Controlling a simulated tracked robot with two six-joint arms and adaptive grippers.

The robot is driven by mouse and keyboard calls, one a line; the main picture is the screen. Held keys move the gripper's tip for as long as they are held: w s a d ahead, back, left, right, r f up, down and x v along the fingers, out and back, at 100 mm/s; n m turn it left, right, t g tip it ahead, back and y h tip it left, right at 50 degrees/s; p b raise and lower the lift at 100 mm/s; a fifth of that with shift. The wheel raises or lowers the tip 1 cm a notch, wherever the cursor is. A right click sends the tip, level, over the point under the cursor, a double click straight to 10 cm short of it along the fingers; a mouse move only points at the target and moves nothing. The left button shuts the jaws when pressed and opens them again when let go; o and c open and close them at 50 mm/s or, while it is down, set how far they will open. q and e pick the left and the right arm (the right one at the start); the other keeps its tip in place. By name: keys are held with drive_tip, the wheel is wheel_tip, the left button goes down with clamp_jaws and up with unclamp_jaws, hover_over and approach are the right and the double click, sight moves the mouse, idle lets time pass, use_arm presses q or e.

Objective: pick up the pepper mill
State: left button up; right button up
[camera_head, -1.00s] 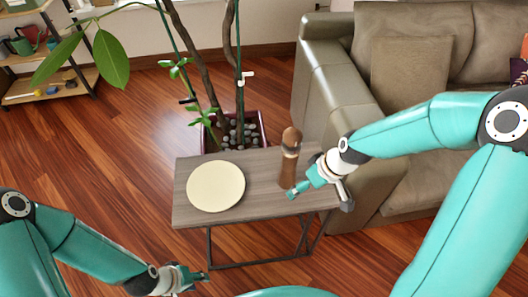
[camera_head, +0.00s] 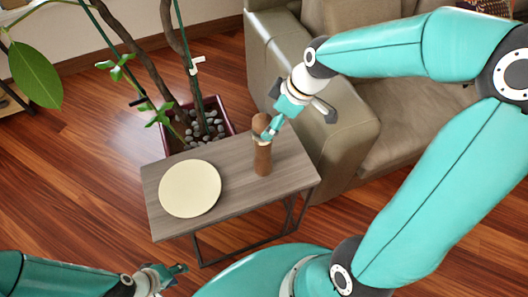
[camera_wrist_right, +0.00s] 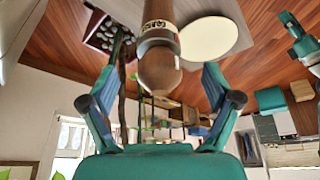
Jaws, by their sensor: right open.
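The brown wooden pepper mill (camera_head: 263,160) stands upright on the small grey-brown side table (camera_head: 234,150), near its right end. My right gripper (camera_head: 272,116) is at the mill's top, coming from the upper right, and covers part of the head. In the right wrist view the open fingers (camera_wrist_right: 159,88) are spread on both sides of the mill's rounded head (camera_wrist_right: 159,70), with gaps visible. My left gripper (camera_head: 172,277) is at the lower left, in front of the table and away from the mill; its finger opening is unclear.
A cream round plate (camera_head: 189,188) lies on the table left of the mill. A potted plant (camera_head: 208,122) with stems and pebbles stands behind the table. A grey-beige sofa (camera_head: 272,50) is close on the right. Wooden floor is clear at left.

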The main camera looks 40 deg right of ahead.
hover_over(263, 153)
drive_tip(key=w+d, duration=0.1)
drive_tip(key=w, duration=0.1)
drive_tip(key=shift+d+f+p, duration=0.15)
drive_tip(key=shift+f+p, duration=0.25)
drive_tip(key=shift+f, duration=3.2)
clamp_jaws()
